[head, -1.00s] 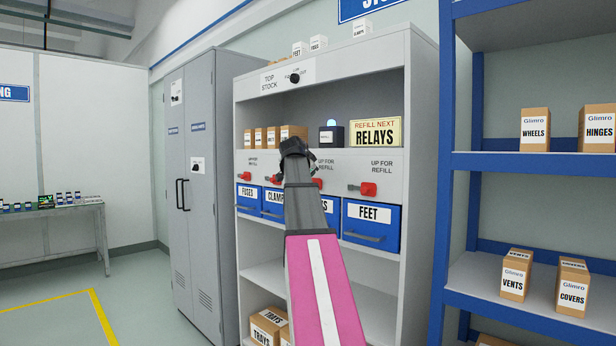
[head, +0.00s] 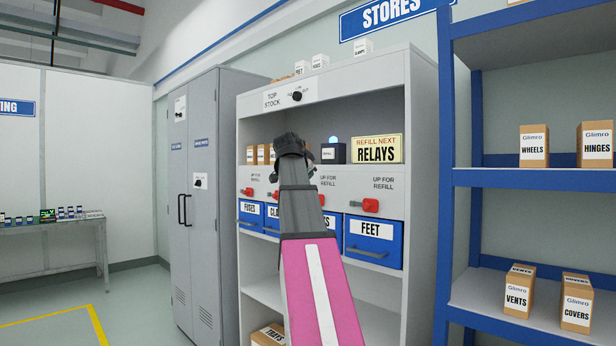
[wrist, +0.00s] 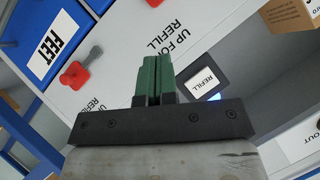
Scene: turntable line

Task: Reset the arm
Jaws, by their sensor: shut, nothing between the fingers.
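My arm reaches up in front of the grey stock cabinet (head: 421,120) in the head view. My gripper (head: 291,142) is at its far end, dark and small, at the height of the open shelf. In the wrist view my gripper (wrist: 151,78) shows its two green fingers pressed together with nothing between them. Behind the fingers are the cabinet's white panel marked UP FOR REFILL and a dark box labelled REFILL (wrist: 203,82). The arm hides part of the shelf and of the blue drawers.
Blue drawers, among them FEET (head: 373,241), sit under red latches (head: 364,205). A RELAYS sign (head: 377,149) stands on the shelf. A blue rack (head: 446,190) with boxes is at the right, grey lockers (head: 196,260) at the left. The floor at the left is open.

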